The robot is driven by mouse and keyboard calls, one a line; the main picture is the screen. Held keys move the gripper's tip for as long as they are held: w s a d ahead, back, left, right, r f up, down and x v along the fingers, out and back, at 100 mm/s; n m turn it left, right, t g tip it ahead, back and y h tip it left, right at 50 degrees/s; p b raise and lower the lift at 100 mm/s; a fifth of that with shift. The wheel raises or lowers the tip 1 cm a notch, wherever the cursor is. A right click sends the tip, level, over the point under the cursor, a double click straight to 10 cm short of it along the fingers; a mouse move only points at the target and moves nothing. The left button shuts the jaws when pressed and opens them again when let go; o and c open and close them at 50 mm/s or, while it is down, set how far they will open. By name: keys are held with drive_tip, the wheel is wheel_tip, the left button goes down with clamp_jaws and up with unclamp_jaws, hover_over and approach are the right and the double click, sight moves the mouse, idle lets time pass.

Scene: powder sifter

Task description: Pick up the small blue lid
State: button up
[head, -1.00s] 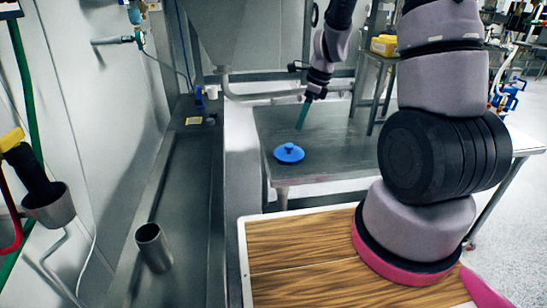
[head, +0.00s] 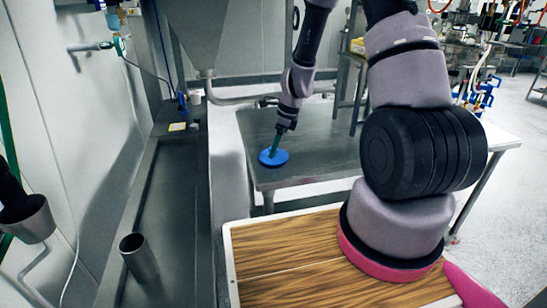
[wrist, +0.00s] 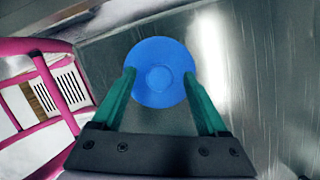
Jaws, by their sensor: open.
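The small blue lid (head: 274,158) is round with a raised knob and lies on the grey metal table (head: 330,150), near its left front corner. In the wrist view the lid (wrist: 160,62) is at the upper middle, seen from above. My gripper (head: 276,146) points down over the lid. In the wrist view its two green fingers (wrist: 160,82) are apart, one on each side of the lid's centre, overlapping its left and right rim. The knob shows between the fingertips. I cannot tell whether the fingers touch the lid.
A wall and a metal trough (head: 165,190) run along the left, with an upright metal cup (head: 139,257) in it. A large funnel (head: 200,35) hangs behind. A yellow box (head: 358,46) sits at the back. The table right of the lid is clear.

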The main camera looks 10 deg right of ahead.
clamp_jaws()
